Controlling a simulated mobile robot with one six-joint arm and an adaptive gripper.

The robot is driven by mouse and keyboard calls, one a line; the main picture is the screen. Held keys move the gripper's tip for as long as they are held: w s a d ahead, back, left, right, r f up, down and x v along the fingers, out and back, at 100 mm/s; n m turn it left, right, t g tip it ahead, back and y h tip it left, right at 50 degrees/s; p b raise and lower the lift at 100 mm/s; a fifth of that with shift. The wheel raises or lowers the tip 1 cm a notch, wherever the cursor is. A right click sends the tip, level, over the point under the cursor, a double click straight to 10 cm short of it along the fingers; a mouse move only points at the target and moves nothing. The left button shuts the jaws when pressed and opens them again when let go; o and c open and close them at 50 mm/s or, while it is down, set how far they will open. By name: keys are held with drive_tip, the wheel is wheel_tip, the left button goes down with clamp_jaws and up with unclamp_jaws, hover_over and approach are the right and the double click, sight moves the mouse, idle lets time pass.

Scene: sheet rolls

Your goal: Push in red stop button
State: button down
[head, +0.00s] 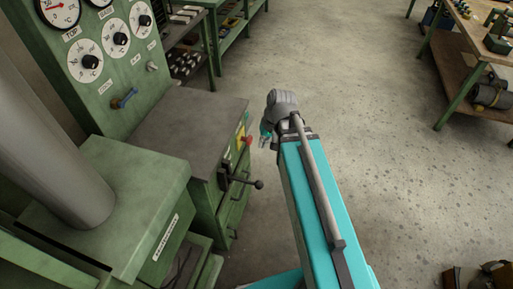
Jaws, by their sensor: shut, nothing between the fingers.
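The red stop button (247,140) sits on a yellow plate (240,133) on the front face of the green machine. It is small and partly seen from above. My gripper (264,144) is just to the right of the button in the head view, at the end of my teal and grey arm. Its fingers are small in the picture and appear shut, with nothing held. A narrow gap shows between the fingertips and the button. I cannot tell the exact depth of that gap.
A black lever with a ball knob (258,184) sticks out below the button. The green control panel (100,60) with dials and a blue handle stands at the left. A green shelf (207,40) is behind. A workbench (478,45) stands far right. The floor right of my arm is largely clear.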

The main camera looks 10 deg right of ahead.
drive_tip(key=w+d+f+m+t+y+b, duration=0.2)
drive_tip(key=w+d+f+t+y+b, duration=0.25)
drive_tip(key=f+b, duration=0.8)
drive_tip(key=w+d+f+m+t+y+b, duration=0.2)
drive_tip(key=w+f+y+b, duration=0.45)
drive_tip(key=b, duration=1.15)
drive_tip(key=w+d+f+m+t+y+b, duration=0.1)
drive_tip(key=w+d+f+t+b, duration=0.1)
drive_tip(key=d+f+b, duration=0.3)
drive_tip(key=shift+w+d+f+b, duration=0.25)
drive_tip(key=shift+w+d+b, duration=0.6)
drive_tip(key=shift+d+b, duration=1.45)
drive_tip(key=shift+a+b, duration=0.6)
drive_tip(key=shift+w+a, duration=0.1)
drive_tip(key=shift+a, duration=0.05)
approach(245, 139)
drive_tip(key=w+a, duration=0.1)
drive_tip(key=a, duration=0.1)
drive_tip(key=w+a+f, duration=0.1)
drive_tip(key=w, duration=0.1)
drive_tip(key=shift+a+f, duration=0.15)
drive_tip(key=shift+a, duration=0.2)
drive_tip(key=shift+w, duration=0.1)
